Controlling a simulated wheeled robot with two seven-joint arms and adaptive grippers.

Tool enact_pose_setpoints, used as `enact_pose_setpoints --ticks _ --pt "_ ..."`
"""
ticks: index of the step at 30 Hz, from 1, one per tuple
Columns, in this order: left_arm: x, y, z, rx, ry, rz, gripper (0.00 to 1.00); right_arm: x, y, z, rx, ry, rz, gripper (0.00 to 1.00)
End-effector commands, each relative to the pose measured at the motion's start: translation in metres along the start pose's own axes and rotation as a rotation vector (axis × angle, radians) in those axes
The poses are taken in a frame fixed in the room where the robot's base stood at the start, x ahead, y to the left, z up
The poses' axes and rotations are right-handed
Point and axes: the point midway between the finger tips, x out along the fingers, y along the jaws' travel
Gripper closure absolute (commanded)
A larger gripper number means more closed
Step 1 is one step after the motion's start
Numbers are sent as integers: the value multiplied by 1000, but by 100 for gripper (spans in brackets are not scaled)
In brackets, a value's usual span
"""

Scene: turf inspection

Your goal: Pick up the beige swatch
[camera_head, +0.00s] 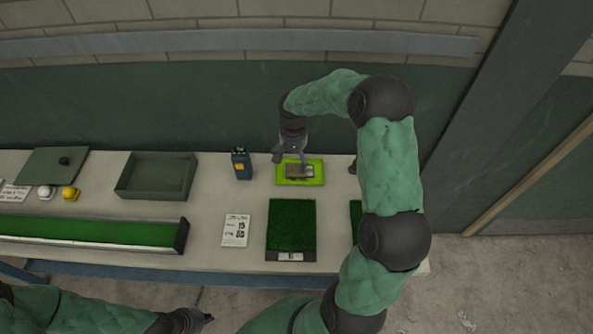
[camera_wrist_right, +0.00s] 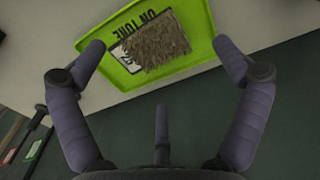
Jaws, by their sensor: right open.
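The beige swatch (camera_head: 295,171) is a small brownish-beige, rough-textured piece lying on a bright green tray (camera_head: 319,181) on the bench. In the right wrist view the swatch (camera_wrist_right: 152,46) partly covers a black-and-white printed label on the tray (camera_wrist_right: 196,18). My right gripper (camera_head: 289,157) is above the tray, pointing down. In the right wrist view its two fingers (camera_wrist_right: 157,47) are spread wide, one on each side of the swatch, with nothing between them. My left gripper (camera_head: 194,319) is low at the bottom of the head view, away from the bench items; its fingers are unclear.
A dark handheld device (camera_head: 241,166) stands just left of the tray. A dark green turf panel (camera_head: 291,226) and a printed card (camera_head: 235,231) lie in front. An open box (camera_head: 157,177) and a long turf strip (camera_head: 90,231) are farther left. The wall is close behind.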

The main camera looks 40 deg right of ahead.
Motion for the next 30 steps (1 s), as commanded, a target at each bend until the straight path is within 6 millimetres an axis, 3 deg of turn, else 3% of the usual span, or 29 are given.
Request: enact_pose_setpoints --ticks 12,19,20,21,26,30 --pt "13 -4 -1 0 0 0 100 48 6 -1 0 0 0 2" --pt "12 -4 -1 0 0 0 100 50 6 -2 0 1 0 2" --pt "12 -4 -1 0 0 0 100 49 6 -2 0 1 0 5" --pt "12 -4 -1 0 0 0 100 49 6 -2 0 1 0 16" --pt "12 -4 -1 0 0 0 100 49 6 -1 0 1 0 49" --pt "12 -4 -1 0 0 0 100 49 6 -1 0 1 0 51"
